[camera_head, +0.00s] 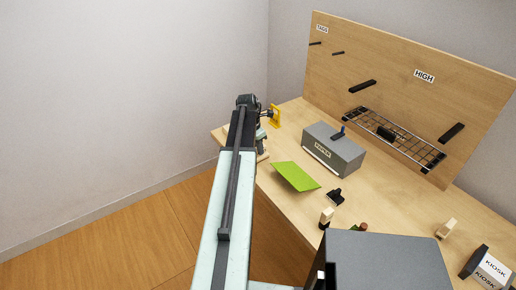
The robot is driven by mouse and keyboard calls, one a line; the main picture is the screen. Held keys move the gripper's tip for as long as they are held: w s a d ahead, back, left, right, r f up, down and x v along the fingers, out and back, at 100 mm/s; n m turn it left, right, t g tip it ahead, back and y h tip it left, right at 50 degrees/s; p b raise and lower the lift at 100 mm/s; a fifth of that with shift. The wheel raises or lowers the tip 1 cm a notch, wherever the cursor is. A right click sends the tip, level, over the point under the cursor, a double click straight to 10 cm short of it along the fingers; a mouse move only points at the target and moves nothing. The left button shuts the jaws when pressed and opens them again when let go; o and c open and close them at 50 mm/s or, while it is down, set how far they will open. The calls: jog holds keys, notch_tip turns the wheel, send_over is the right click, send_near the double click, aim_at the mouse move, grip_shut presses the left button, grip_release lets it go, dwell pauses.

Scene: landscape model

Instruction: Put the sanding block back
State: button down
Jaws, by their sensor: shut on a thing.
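My arm reaches from the bottom of the view to the far left end of the workbench. My gripper (264,124) is at its end, small and partly hidden behind my arm. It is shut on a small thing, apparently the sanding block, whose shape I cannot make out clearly. A pale piece shows just below the gripper, beside my arm. A yellow piece (275,116) stands right behind the gripper; I cannot tell whether they touch.
The workbench (405,205) carries a grey toolbox (334,149), a green sheet (296,176), a small black item (334,197), a pale block (447,228) and a KIOSK box (493,271). A wooden backboard (390,75) with black pegs and a wire rack (372,128) stands behind.

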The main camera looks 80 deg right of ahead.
jog(key=shift+f, duration=0.2)
jog(key=c, duration=1.2)
grip_release()
jog(key=p+v, duration=0.7)
jog(key=v, duration=0.1)
jog(key=shift+r+p, duration=0.1)
jog(key=shift+p, duration=0.25)
jog(key=shift+f, duration=0.2)
